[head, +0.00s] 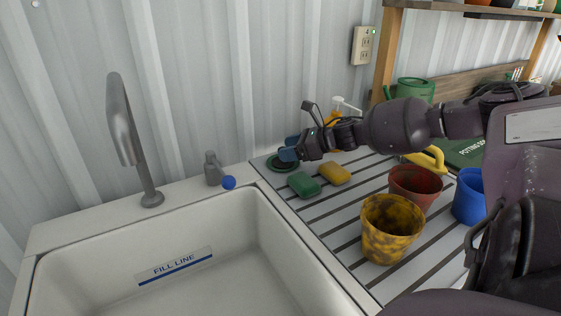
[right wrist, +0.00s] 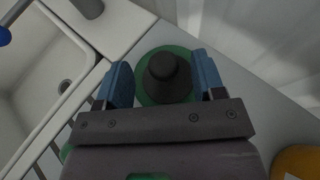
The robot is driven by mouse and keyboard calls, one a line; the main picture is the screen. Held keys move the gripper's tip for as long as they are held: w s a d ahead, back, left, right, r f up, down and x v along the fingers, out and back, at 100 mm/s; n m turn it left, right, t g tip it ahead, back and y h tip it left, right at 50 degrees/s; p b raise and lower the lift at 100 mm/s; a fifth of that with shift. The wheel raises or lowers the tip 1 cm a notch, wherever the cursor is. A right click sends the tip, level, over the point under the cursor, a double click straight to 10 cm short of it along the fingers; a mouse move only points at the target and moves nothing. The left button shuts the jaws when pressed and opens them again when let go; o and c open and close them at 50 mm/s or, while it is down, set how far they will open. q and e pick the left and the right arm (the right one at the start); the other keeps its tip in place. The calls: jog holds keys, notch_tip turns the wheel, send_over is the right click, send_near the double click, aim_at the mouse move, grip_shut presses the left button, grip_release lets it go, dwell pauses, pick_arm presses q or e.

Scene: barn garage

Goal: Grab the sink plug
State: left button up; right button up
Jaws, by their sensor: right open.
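The sink plug (head: 281,164) is a green disc with a dark round knob, lying on the draining board just right of the sink. It also shows in the right wrist view (right wrist: 166,75). My right gripper (head: 289,150) is over the plug, its blue fingers open. In the right wrist view the two fingers (right wrist: 163,76) stand on either side of the knob, with a gap visible on each side. In the head view the gripper hides part of the plug. My left gripper is not in view.
A green sponge (head: 303,185) and a yellow sponge (head: 334,173) lie close to the plug. A yellow-brown pot (head: 390,228), a red pot (head: 415,186) and a blue pot (head: 468,197) stand further right. The empty sink (head: 215,285) and tap (head: 124,130) are at left.

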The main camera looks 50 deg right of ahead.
aim_at(278, 159)
jog(key=w+f+b, duration=0.1)
jog(key=w+a+f, duration=0.1)
jog(key=w, duration=0.1)
jog(key=shift+f+b, duration=0.15)
jog(key=shift+b, duration=0.25)
jog(key=shift+w+a, duration=0.15)
jog(key=shift+a, duration=0.05)
jog(key=shift+r, duration=0.25)
jog(key=c, duration=0.4)
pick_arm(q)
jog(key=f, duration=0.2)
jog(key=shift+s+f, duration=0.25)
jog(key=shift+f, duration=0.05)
pick_arm(e)
jog(key=c, duration=0.6)
